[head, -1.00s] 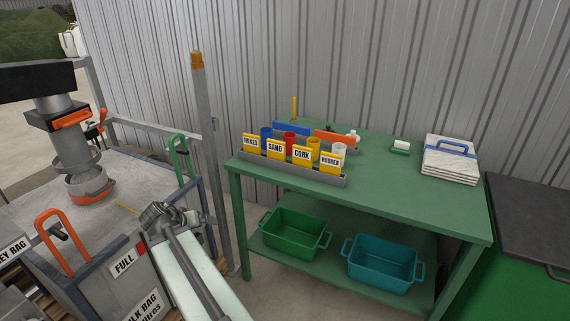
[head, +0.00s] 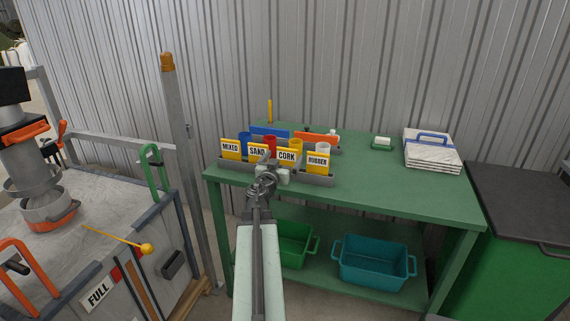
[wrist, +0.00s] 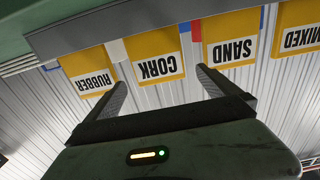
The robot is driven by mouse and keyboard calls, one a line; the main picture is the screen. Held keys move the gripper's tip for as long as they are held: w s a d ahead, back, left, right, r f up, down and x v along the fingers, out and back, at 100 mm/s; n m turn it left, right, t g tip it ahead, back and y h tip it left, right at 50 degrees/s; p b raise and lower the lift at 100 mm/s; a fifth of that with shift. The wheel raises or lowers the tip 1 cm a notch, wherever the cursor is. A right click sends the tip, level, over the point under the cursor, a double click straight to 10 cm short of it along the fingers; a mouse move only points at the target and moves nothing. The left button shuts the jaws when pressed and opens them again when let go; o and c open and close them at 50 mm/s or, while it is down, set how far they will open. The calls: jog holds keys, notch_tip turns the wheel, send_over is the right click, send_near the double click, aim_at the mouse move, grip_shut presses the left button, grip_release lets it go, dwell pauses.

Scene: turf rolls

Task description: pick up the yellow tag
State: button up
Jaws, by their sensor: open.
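Several yellow tags stand in a row in a grey rack (head: 312,180) on the green table. They read MIXED (head: 230,147), SAND (head: 257,152), CORK (head: 287,157) and RUBBER (head: 318,160). In the wrist view they appear upside down, with RUBBER (wrist: 90,72), CORK (wrist: 155,57), SAND (wrist: 232,40) and MIXED (wrist: 300,28) from left to right. My gripper (head: 272,175) is open and empty in front of the rack, just below the SAND and CORK tags. In the wrist view its fingers (wrist: 160,85) point toward the tags, with the CORK tag between their tips and apart from them.
Coloured cups (head: 270,145) stand behind the tags. A stack of white tiles (head: 432,155) and a small white block (head: 382,141) lie farther right on the table (head: 400,190). Green (head: 295,250) and teal (head: 365,268) bins sit on the shelf below. A metal post (head: 182,150) stands at left.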

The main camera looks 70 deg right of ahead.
aim_at(287, 152)
jog(key=d, duration=0.5)
jog(key=shift+w, duration=0.15)
jog(key=shift+r, duration=0.1)
jog(key=shift+c, duration=0.3)
jog(key=c, duration=1.3)
